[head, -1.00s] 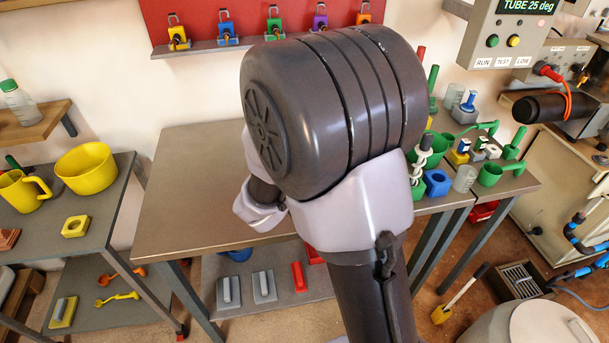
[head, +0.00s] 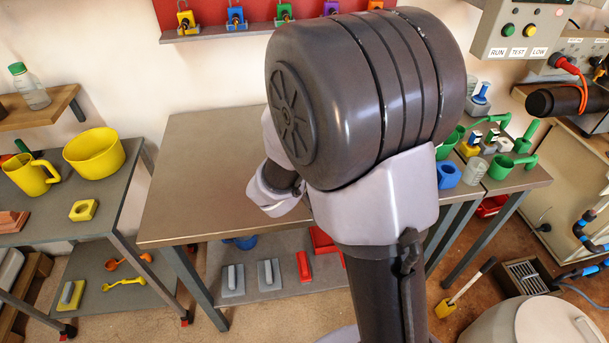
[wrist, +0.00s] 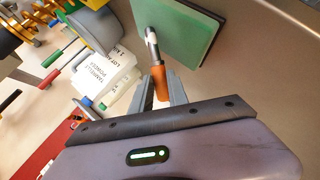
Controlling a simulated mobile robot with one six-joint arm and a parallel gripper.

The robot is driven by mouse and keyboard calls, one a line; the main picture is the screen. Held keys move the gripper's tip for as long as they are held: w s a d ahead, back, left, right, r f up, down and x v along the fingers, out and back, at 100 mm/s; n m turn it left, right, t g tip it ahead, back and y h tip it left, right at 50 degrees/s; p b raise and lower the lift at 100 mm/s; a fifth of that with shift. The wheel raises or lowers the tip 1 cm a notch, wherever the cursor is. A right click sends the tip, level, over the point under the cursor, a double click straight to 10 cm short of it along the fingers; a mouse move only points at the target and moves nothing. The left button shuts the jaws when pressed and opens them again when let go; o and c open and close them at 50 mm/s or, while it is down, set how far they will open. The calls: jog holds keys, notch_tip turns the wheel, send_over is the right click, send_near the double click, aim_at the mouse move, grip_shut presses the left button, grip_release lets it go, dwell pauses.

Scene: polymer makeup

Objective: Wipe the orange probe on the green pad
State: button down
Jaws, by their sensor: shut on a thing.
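My gripper (wrist: 161,90) is shut on the orange probe (wrist: 160,82) in the wrist view, with a finger on each side of its orange handle. The probe's grey shaft and pale tip (wrist: 150,33) point away from the gripper. The tip overlaps the lower left part of the green pad (wrist: 182,38), a flat green sheet on a darker block. I cannot tell whether the tip touches the pad. In the head view my arm hides the gripper, the probe and the pad.
In the wrist view, a white labelled container (wrist: 108,72) and several coloured-handled tools are left of the probe. In the head view, the grey table (head: 205,170) is bare on its left. A yellow bowl (head: 94,151) stands on the left shelf; green cups (head: 502,166) stand at right.

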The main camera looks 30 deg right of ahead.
jog(key=shift+d+f, duration=0.1)
jog(key=a, duration=0.1)
jog(key=w+a, duration=0.1)
jog(key=a, duration=0.1)
jog(key=shift+a, duration=0.15)
jog(key=shift+w+a, duration=0.15)
jog(key=shift+a, duration=0.45)
jog(key=shift+w+a, duration=0.15)
jog(key=shift+a, duration=0.45)
notch_tip(320, 180, up, 7)
jog(key=p, duration=0.2)
jog(key=shift+p, duration=0.3)
jog(key=shift+d+f, duration=0.1)
